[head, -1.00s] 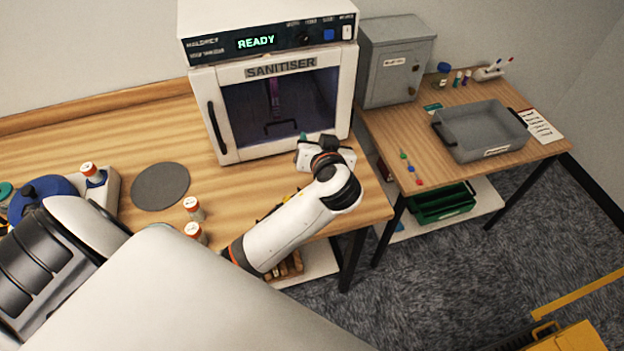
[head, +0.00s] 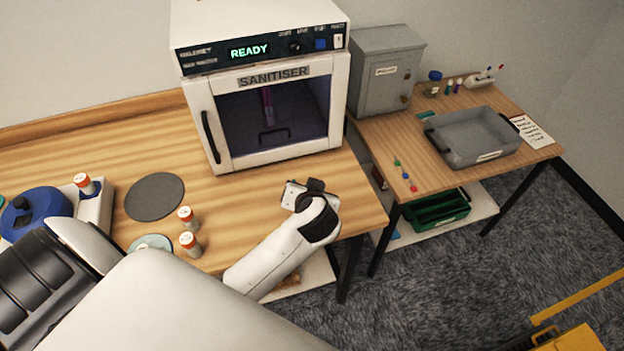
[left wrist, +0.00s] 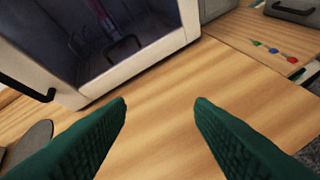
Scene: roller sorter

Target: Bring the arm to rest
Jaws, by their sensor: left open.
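My left arm (head: 283,250) reaches in from the lower left in the head view and ends over the front right of the wooden bench. Its wrist hides the fingers there. In the left wrist view my left gripper (left wrist: 160,104) is open, its green fingers wide apart with only bare bench between them. The sanitiser (head: 262,90) stands behind it at the back of the bench, its door shut and its display reading READY. It also shows in the left wrist view (left wrist: 150,52), apart from the fingers. My right gripper is in neither view.
Orange-capped bottles (head: 187,218), a grey round mat (head: 155,196) and a blue round device (head: 37,213) are on the left of the bench. A second table on the right carries a grey tray (head: 458,152) and a grey cabinet (head: 377,80). Bench in front of the sanitiser is clear.

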